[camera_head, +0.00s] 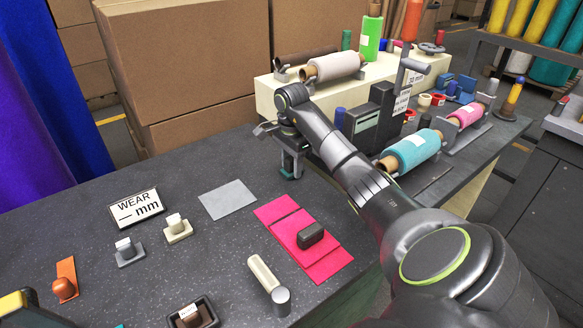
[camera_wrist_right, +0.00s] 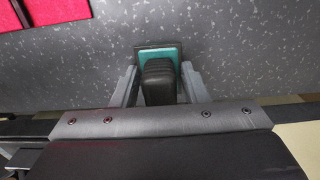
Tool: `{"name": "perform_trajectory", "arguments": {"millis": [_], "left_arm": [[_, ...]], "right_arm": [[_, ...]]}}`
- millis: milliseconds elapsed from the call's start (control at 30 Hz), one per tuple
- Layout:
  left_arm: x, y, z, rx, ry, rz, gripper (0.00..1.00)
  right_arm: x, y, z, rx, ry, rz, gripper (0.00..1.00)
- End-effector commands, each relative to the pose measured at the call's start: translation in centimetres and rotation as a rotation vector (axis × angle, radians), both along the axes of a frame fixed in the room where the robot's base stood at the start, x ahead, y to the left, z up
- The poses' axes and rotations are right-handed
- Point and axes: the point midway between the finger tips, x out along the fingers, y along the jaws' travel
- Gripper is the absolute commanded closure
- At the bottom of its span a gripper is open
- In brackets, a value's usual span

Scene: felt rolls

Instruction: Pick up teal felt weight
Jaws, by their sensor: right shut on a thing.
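The teal felt weight (camera_wrist_right: 172,54) shows in the right wrist view as a teal block with a dark ribbed grip on the near side. My right gripper (camera_wrist_right: 160,84) is shut on that dark grip, one grey finger on each side. In the head view my right gripper (camera_head: 290,165) is at the back of the dark table, left of the black device. My arm and gripper hide most of the weight there. I cannot tell whether its underside touches the surface.
Pink felt sheets (camera_head: 318,262) with a dark block (camera_head: 311,235) lie front right. A grey felt square (camera_head: 228,199), a WEAR sign (camera_head: 136,207) and small weights are to the left. A teal roll (camera_head: 414,150) and a black device (camera_head: 372,122) stand right. Cardboard boxes (camera_head: 185,60) are behind.

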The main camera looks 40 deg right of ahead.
Motion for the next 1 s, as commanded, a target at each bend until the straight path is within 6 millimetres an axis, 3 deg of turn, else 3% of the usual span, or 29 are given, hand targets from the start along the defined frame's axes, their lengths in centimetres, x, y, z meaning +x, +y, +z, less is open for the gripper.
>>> {"name": "perform_trajectory", "arguments": {"millis": [467, 667, 1000], "left_arm": [[0.0, -0.1, 1.1, -0.001, -0.01, 0.0, 0.47], [-0.6, -0.2, 2.8, -0.002, -0.009, -0.003, 0.47], [-0.7, -0.2, 7.7, -0.003, -0.007, -0.002, 0.47]], "right_arm": [[0.0, 0.0, 1.2, 0.0, 0.0, 0.0, 0.92], [0.0, 0.0, 3.5, 0.0, -0.001, 0.0, 0.92], [0.0, 0.0, 8.4, -0.001, -0.001, 0.0, 0.92]]}}
